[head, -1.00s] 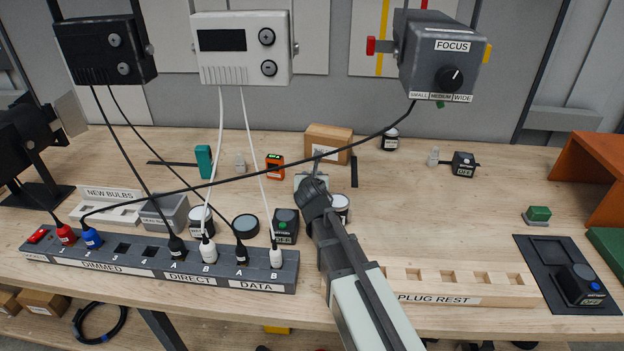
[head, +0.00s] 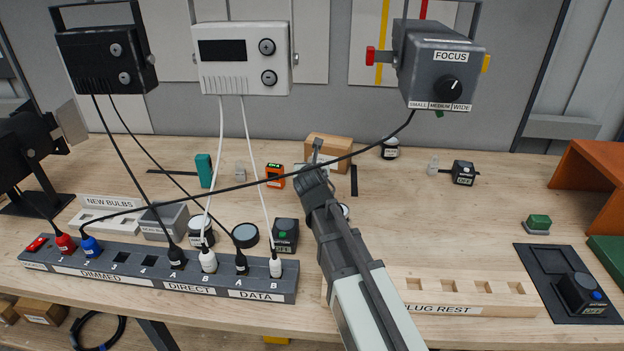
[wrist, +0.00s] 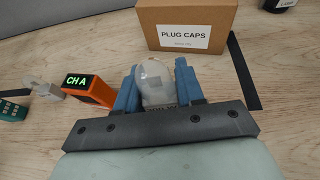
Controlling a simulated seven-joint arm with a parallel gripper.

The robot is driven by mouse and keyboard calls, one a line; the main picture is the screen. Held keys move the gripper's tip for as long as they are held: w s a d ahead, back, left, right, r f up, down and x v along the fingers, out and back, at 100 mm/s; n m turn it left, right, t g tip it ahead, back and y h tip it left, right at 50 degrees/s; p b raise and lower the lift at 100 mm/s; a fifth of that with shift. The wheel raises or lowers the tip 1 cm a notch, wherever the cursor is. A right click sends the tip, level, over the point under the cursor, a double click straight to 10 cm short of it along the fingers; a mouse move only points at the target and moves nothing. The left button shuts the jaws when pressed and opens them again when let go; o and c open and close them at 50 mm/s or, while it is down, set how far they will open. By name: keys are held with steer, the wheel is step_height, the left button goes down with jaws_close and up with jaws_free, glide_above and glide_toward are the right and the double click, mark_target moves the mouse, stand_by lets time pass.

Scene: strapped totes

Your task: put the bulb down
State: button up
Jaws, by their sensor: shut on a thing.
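My gripper (wrist: 157,98) is shut on a clear, whitish bulb (wrist: 153,76) with a printed pale base. The bulb stands up between the two blue fingers in the wrist view. In the head view my gripper (head: 318,162) is over the back middle of the table, just in front of a cardboard box. The fingers mostly hide the bulb there. I cannot tell whether its base touches the table.
The plug caps box (wrist: 187,22) is close beyond my gripper. An orange CH A device (wrist: 90,88) and another bulb (wrist: 42,82) are to the left. A cable (head: 370,148) crosses near my gripper. A new bulbs tray (head: 105,230) and grey bin (head: 165,222) stand farther left.

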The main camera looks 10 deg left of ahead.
step_height(320, 180, up, 3)
step_height(320, 180, up, 11)
steer(key=m+h, duration=0.1)
glide_above(334, 140)
steer(key=shift+s+f, duration=0.1)
steer(key=shift+f, duration=5.1)
steer(key=shift+f, duration=0.15)
steer(key=o, duration=1)
